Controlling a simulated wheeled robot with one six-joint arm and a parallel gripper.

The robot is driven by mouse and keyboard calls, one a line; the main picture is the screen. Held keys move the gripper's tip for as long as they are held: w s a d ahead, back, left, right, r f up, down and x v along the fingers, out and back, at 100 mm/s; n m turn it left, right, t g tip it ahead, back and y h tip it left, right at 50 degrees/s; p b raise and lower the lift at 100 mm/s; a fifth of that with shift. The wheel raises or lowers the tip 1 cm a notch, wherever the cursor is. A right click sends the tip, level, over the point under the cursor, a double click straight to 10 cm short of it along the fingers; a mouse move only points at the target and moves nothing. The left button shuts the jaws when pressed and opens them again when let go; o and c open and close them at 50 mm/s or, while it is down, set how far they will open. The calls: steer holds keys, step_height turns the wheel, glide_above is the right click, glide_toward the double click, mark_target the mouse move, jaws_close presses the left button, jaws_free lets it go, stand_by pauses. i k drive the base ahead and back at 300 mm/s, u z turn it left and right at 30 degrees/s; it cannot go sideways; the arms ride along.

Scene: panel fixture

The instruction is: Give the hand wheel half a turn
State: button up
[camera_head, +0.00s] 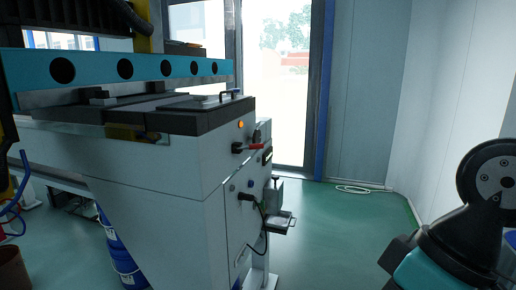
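I cannot make out a hand wheel for certain. The white machine (160,165) stands at left and centre, and its narrow side face, seen at a steep angle, carries several controls. Among them are a lever with a red grip (248,147), a small dark knob (246,197) and an orange lamp (241,124). A dark part (257,136) at the upper edge of that face is too small to identify. My arm shows at the lower right, with a dark round joint and a teal link, apart from the machine. My gripper is not in view.
A small bracket with a tray (279,222) juts from the machine's side, with a cable below. Green floor (345,235) is open between machine and my arm. A coiled hose (353,189) lies by the back wall. A blue drum (122,262) stands at lower left.

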mark_target(256, 138)
steer(key=z, duration=0.7)
steer(key=i, duration=2)
steer(key=u, duration=0.8)
